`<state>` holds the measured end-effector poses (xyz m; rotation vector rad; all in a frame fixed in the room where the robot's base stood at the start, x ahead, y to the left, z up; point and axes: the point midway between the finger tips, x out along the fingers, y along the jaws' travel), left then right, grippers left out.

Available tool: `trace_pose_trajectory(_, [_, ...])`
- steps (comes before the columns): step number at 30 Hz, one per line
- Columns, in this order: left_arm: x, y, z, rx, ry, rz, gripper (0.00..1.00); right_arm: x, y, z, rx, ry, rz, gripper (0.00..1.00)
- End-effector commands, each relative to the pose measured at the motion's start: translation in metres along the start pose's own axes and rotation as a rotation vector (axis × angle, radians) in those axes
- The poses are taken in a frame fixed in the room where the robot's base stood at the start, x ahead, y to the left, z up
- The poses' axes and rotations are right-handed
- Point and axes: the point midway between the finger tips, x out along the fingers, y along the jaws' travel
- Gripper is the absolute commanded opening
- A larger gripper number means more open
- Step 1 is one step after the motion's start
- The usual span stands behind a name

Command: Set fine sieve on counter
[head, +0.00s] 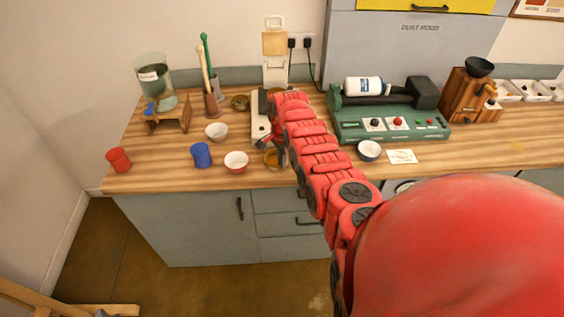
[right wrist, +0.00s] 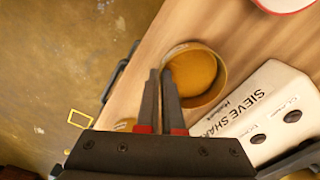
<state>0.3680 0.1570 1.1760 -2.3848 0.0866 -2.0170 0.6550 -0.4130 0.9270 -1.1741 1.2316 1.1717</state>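The fine sieve appears to be the round, shallow brass-coloured ring with an orange-brown inside (right wrist: 200,75); in the head view it shows near the counter's front edge (head: 271,158), partly hidden by my right gripper. My right gripper (right wrist: 159,74) points at its near rim, its two fingers close together with the rim at their tips. Whether the sieve touches the wood or hangs just above it is hard to tell. The wooden counter (head: 330,170) runs across the head view. My left gripper is not in view.
The white sieve shaker (right wrist: 262,112) stands close beside the sieve.

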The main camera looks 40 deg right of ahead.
Motion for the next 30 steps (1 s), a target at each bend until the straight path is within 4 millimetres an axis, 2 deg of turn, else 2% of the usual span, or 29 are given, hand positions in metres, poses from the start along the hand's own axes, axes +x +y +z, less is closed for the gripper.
trace_pose_trajectory(1, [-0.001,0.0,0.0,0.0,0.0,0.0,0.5,0.002,0.0,0.0,0.0,0.0,0.0,0.07])
trace_pose_trajectory(5, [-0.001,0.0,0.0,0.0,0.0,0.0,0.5,0.001,0.0,0.0,0.0,0.0,0.0,0.31])
trace_pose_trajectory(6, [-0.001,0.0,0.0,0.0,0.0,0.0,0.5,0.001,0.0,0.0,0.0,0.0,0.001,0.34])
trace_pose_trajectory(13, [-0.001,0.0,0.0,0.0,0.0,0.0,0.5,0.001,0.0,0.0,0.0,0.0,0.001,0.34])
trace_pose_trajectory(16, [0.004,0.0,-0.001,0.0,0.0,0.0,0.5,-0.004,0.0,0.0,0.0,0.0,0.001,0.34])
trace_pose_trajectory(20, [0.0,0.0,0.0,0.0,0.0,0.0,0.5,-0.009,0.0,0.0,-0.001,0.0,0.002,0.34])
trace_pose_trajectory(26, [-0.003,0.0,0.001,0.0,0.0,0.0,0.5,-0.033,-0.001,0.0,0.001,-0.001,-0.005,0.34])
trace_pose_trajectory(30, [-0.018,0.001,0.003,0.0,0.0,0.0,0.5,-0.061,-0.001,0.001,-0.001,0.001,-0.005,0.34])
